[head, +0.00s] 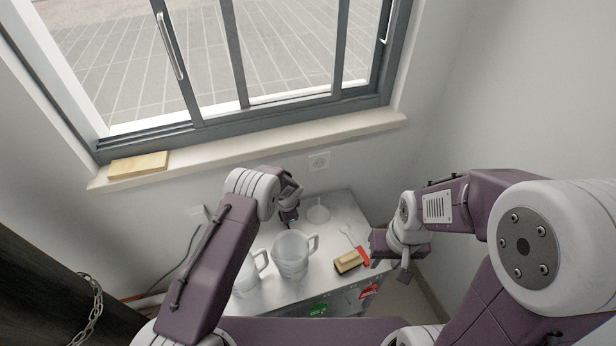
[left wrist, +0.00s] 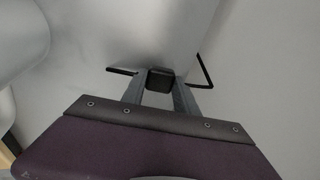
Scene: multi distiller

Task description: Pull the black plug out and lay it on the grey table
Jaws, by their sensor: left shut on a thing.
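The black plug (left wrist: 160,80) is a small dark block between the two fingertips in the left wrist view. My left gripper (left wrist: 160,92) is shut on it. Whether the plug touches the surface behind it cannot be told. In the head view my left gripper (head: 290,214) is over the back left part of the grey table (head: 342,215), near the wall, and the plug is hidden there. My right gripper (head: 404,268) hangs off the table's right edge, apart from the things on it. Its finger opening cannot be made out.
Two clear jugs (head: 291,255) (head: 246,276) stand on the table's left part. A funnel-like clear piece (head: 318,213) is at the back. A dark cable (head: 190,247) hangs at left.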

